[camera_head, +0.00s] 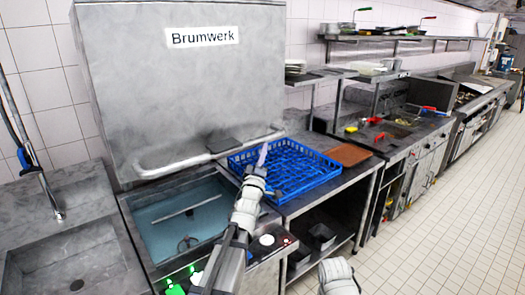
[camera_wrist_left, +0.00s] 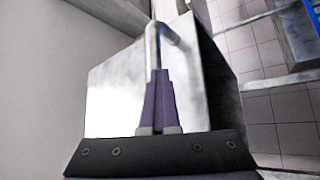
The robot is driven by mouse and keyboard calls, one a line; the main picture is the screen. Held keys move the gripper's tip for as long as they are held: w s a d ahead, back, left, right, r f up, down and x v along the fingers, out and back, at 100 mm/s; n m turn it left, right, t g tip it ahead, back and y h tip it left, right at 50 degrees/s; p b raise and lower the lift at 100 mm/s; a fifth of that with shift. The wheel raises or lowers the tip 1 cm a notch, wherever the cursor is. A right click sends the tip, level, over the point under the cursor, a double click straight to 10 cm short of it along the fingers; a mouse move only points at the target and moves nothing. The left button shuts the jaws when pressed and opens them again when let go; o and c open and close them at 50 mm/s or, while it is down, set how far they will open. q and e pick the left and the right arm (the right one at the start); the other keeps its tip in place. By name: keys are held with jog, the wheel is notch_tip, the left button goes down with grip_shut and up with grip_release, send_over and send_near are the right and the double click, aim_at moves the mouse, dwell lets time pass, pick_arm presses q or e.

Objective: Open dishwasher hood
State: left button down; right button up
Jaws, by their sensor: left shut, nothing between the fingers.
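The dishwasher hood (camera_head: 200,85), a large grey steel box labelled Brumwerk, stands raised above the open wash basin (camera_head: 175,225). Its pale handle bar (camera_head: 185,163) runs along its lower front edge. My left gripper (camera_head: 263,153) is shut and empty, pointing up near the right end of the handle, in front of the blue rack. I cannot tell whether it touches the handle. In the left wrist view the closed purple fingers (camera_wrist_left: 158,78) point at a bent metal bar (camera_wrist_left: 170,36) in front of a steel surface. My right gripper is out of view.
A blue dish rack (camera_head: 290,170) sits on the counter right of the basin, with a brown board (camera_head: 348,154) beyond it. A sink (camera_head: 70,265) with a hanging sprayer (camera_head: 40,180) is at the left. The tiled floor (camera_head: 450,220) at the right is clear.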

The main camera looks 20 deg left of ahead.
pick_arm(q)
jog(key=c, duration=1.6)
grip_release()
jog(key=shift+w+a, duration=0.35)
jog(key=shift+w, duration=0.2)
jog(key=shift+w+a, duration=0.3)
jog(key=shift+w, duration=0.25)
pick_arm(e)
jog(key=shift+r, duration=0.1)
pick_arm(q)
jog(key=c, duration=1.3)
grip_release()
jog(key=shift+w+a, duration=0.1)
jog(key=o, duration=0.7)
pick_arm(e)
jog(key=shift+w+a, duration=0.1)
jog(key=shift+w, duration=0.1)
pick_arm(q)
jog(key=b+v, duration=0.3)
jog(key=v, duration=0.7)
jog(key=shift+d+f+b, duration=0.4)
jog(key=shift+f, duration=0.05)
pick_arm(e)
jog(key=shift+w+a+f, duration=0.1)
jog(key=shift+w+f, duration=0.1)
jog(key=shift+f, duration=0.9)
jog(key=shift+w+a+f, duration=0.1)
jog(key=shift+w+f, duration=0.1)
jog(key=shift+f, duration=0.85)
